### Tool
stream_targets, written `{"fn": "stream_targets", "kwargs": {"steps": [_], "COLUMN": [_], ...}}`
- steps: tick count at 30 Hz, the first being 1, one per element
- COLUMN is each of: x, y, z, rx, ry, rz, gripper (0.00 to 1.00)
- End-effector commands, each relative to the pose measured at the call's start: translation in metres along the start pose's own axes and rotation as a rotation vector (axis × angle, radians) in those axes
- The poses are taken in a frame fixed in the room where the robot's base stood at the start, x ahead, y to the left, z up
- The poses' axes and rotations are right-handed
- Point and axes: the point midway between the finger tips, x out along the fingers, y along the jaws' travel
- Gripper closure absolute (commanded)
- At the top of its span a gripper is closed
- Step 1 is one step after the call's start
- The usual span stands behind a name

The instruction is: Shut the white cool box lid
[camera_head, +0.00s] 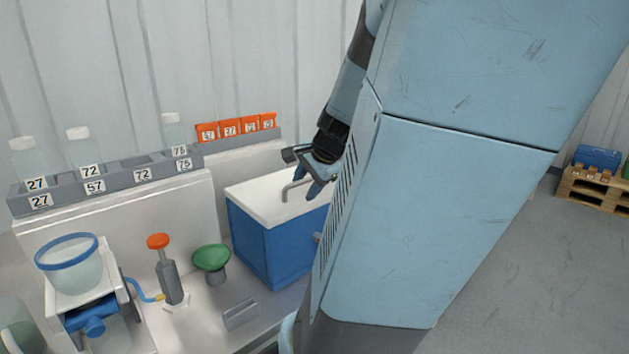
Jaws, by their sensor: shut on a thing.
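The cool box (270,245) is a blue box at the back of the bench, right of centre. Its white lid (262,199) lies flat over the top and looks level with the rim. A thin grey bent handle (289,190) stands on the lid. My gripper (305,172) is over the lid at its right part, with its fingers down at the handle, and is shut on it. My arm's large blue link hides the box's right side, and the exact grip is small and partly hidden.
A grey rack (110,184) with numbered bottles stands at back left, with orange numbered blocks (236,128) beside it. A green funnel-like dish (210,258), an orange-topped pump (165,270) and a blue-rimmed vessel (70,265) stand left of the box. A pallet (593,187) is far right.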

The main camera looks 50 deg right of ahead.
Motion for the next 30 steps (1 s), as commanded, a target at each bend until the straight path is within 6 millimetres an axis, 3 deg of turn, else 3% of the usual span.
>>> {"fn": "stream_targets", "kwargs": {"steps": [1, 5, 21, 30], "x": [0.002, -0.009, -0.108, -0.135], "y": [0.012, 0.012, 0.003, 0.001], "z": [-0.001, -0.002, 0.000, 0.002], "rx": [0.010, 0.014, 0.003, -0.001], "ry": [-0.005, -0.003, 0.003, 0.001], "rz": [0.020, 0.017, 0.002, 0.002], "gripper": [0.60, 0.60, 0.60, 0.60]}}
